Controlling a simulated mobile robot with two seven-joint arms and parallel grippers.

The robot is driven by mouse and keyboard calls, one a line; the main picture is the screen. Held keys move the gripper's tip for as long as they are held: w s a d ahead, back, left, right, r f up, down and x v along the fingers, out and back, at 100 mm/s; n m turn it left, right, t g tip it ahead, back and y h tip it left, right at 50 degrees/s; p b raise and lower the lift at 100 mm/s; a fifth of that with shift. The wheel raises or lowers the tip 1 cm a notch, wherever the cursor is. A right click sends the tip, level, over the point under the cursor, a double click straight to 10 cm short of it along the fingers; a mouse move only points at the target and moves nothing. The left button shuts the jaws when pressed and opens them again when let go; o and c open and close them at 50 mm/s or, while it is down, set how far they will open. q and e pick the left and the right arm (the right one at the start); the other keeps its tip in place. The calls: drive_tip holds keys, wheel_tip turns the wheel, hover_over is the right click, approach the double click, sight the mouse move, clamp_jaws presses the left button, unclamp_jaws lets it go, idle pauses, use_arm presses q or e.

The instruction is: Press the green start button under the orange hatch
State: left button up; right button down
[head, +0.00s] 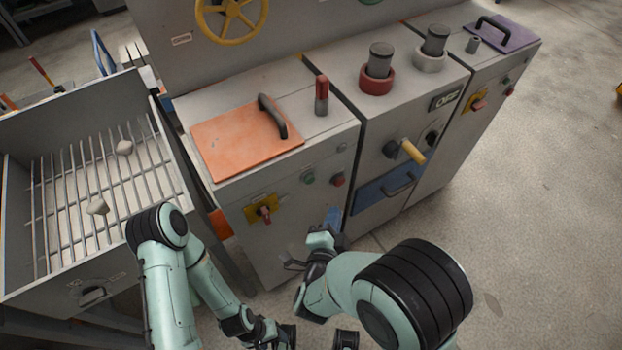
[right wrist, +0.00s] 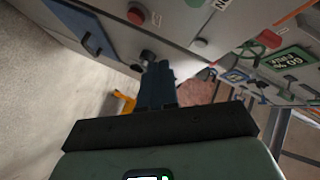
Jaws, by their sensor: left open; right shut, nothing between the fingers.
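The orange hatch (head: 240,142), with a dark arched handle, lies flat on top of the left cabinet in the head view. Below it on the cabinet front is a small green button (head: 308,178), with a red button (head: 338,180) to its right. My right gripper (head: 332,217) is shut and empty, low in front of the cabinet, below the two buttons and apart from them. Its dark blue fingers (right wrist: 156,82) show in the right wrist view, where a red button (right wrist: 200,42) is also visible. My left gripper (head: 316,338) is open and empty at the bottom edge.
A yellow plate with a red switch (head: 264,209) is left of the buttons. The middle cabinet has a yellow-handled lever (head: 411,152) and a blue drawer (head: 385,192). A barred grey bin (head: 22,150) stands at left. The floor at right is clear.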

sight(310, 179)
drive_tip(key=w+a+p, duration=0.1)
drive_tip(key=w+a, duration=0.3)
drive_tip(key=w, duration=0.2)
drive_tip(key=shift+a, duration=0.15)
idle(1.0)
drive_tip(key=shift+w, duration=0.1)
idle(0.9)
drive_tip(key=shift+w+a, duration=0.25)
drive_tip(key=shift+w+a, duration=0.3)
drive_tip(key=shift+w, duration=0.05)
idle(0.8)
idle(0.4)
drive_tip(key=shift+s+d+b, duration=0.5)
drive_tip(key=shift+s+b, duration=0.05)
drive_tip(key=shift+s, duration=0.15)
